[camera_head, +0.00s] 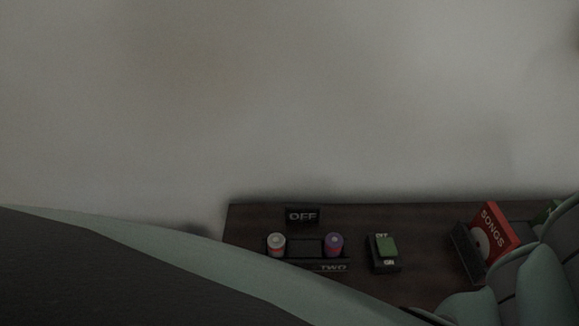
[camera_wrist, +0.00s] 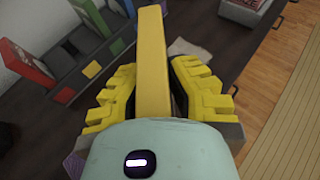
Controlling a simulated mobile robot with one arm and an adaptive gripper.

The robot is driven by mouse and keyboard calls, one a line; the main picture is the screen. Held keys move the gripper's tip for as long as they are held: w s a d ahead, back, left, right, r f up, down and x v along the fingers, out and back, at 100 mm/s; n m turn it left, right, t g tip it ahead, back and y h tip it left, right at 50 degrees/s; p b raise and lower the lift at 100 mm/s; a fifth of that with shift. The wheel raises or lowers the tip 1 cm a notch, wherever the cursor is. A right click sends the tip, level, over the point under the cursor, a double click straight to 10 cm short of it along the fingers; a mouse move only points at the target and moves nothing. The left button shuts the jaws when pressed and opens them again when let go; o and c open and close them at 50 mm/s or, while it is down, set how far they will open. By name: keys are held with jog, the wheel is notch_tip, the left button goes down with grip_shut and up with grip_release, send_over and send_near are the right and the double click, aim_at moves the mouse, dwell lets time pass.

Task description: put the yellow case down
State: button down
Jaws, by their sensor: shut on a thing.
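The yellow case (camera_wrist: 153,60) stands between the fingers of my gripper (camera_wrist: 154,88) in the wrist view, long and narrow, seen edge-on. The gripper's yellow ridged fingers are shut on it from both sides. Its lower end is hidden behind the pale green gripper body. A dark surface lies beyond it; I cannot tell whether the case touches it. In the head view I see neither the yellow case nor the gripper's fingers.
In the wrist view, a red case (camera_wrist: 25,68) stands with green and blue ones in dark slots marked with coloured squares.

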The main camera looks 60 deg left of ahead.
jog(key=shift+d+f+x, duration=0.1)
jog(key=shift+d+x, duration=0.2)
jog(key=shift+x, duration=1.5)
jog(key=shift+d+f+x, duration=0.1)
jog(key=shift+d+x, duration=0.25)
jog(key=shift+x, duration=1.45)
jog(key=shift+d+x, duration=0.3)
jog(key=shift+x, duration=1.45)
jog(key=shift+f+b, duration=0.25)
jog(key=shift+b, duration=0.05)
jog(key=c, duration=1.1)
grip_release()
jog(key=shift+w+r, duration=0.1)
jog(key=shift+r, duration=0.1)
jog(key=shift+r+p, duration=0.25)
jog(key=shift+p, duration=0.25)
jog(key=v, duration=1.2)
jog(key=shift+f, duration=0.15)
